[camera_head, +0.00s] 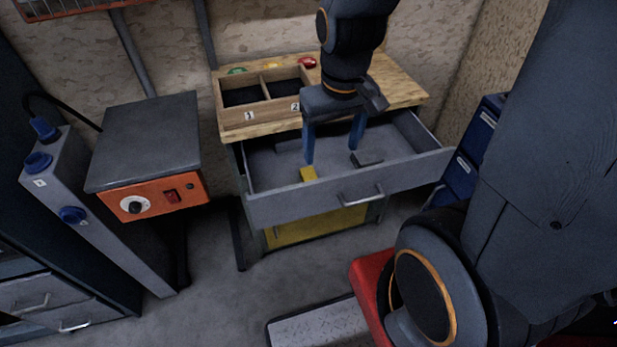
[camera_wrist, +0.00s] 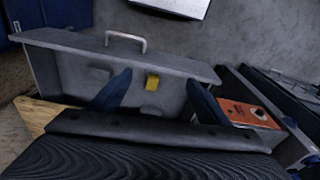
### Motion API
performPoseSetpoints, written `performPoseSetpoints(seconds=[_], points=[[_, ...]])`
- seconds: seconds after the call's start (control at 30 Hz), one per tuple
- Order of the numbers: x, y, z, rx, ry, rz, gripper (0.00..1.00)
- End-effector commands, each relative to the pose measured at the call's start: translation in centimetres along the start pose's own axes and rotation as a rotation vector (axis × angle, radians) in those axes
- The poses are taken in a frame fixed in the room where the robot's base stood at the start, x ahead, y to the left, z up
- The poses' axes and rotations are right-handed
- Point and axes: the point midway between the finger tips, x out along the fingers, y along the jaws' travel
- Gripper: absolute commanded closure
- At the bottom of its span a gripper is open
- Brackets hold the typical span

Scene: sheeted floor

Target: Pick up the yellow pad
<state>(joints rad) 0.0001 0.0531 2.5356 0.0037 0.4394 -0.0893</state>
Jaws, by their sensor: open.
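The yellow pad (camera_head: 308,173) lies in the open grey drawer (camera_head: 290,203), close to its front wall. It also shows in the wrist view (camera_wrist: 152,82), between my two fingers and beyond their tips. My gripper (camera_head: 332,155) has blue fingers spread apart and points down into the drawer. In the head view the left finger is close to the pad; I cannot tell whether they touch. Nothing is between the fingertips. In the wrist view my gripper (camera_wrist: 160,88) is open and empty.
A dark block (camera_head: 367,159) lies in the drawer near the right finger. A wooden tray (camera_head: 262,115) with numbered compartments sits on the cabinet top, with a red item (camera_head: 307,63) behind it. An orange-fronted box (camera_head: 152,197) stands left. Blue bins (camera_head: 470,160) stand right.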

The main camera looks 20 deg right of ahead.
Motion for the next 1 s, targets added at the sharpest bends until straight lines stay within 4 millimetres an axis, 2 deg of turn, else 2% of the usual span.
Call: performPoseSetpoints(seconds=[0.17,0.4,0.6,0.8,1.0], points=[[4.5,0.3,-3.7,-0.323,-0.030,-0.007,0.30],[11.8,0.8,-9.4,-0.893,-0.066,-0.038,0.30],[17.2,1.0,-12.7,-1.282,-0.083,-0.072,0.30],[19.5,1.1,-14.1,-1.465,-0.086,-0.089,0.30],[21.0,1.1,-13.9,-1.486,-0.087,-0.093,0.30]])
